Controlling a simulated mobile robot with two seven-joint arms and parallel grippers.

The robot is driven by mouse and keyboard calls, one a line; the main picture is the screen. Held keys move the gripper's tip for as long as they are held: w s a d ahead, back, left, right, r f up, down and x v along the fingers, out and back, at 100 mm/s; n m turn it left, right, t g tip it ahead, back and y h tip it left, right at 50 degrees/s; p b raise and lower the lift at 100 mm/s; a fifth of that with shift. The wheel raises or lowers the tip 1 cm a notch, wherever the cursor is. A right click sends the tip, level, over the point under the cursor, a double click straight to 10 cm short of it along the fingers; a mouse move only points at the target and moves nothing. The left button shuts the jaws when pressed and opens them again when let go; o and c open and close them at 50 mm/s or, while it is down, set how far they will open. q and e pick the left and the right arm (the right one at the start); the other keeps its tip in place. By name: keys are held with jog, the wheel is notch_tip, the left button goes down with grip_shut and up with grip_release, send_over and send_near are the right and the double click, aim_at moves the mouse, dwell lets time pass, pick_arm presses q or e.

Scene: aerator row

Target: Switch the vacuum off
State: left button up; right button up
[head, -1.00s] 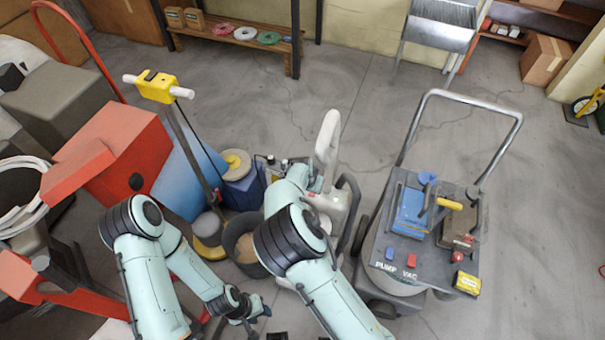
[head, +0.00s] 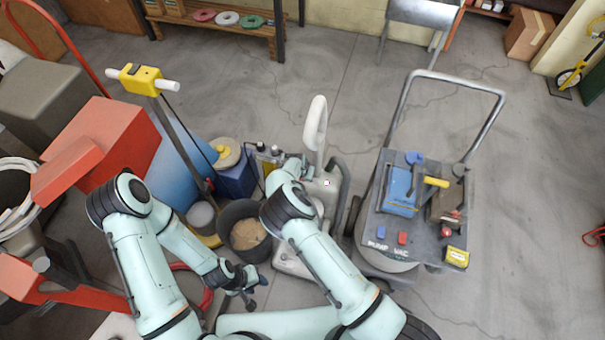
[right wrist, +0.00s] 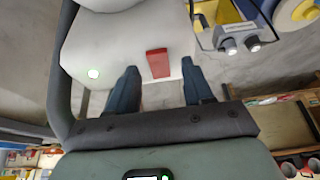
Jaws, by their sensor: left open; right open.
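A white upright machine (head: 324,196) with a tall loop handle stands on the floor in the middle of the head view. My left gripper (head: 249,292) is open and empty, low over the floor.
A cart (head: 378,222) marked PUMP and VAC stands to the right, with a blue switch (head: 381,232) and a red switch (head: 403,238). A dark bucket (head: 238,212) and a blue container (head: 236,181) crowd the left.

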jog(key=shift+f, duration=0.25)
grip_shut()
jog(key=shift+w+d+r+g+y, duration=0.1)
jog(key=shift+w+g+y, duration=0.15)
jog(key=shift+g, duration=0.45)
grip_release()
jog(key=shift+s+r, duration=0.1)
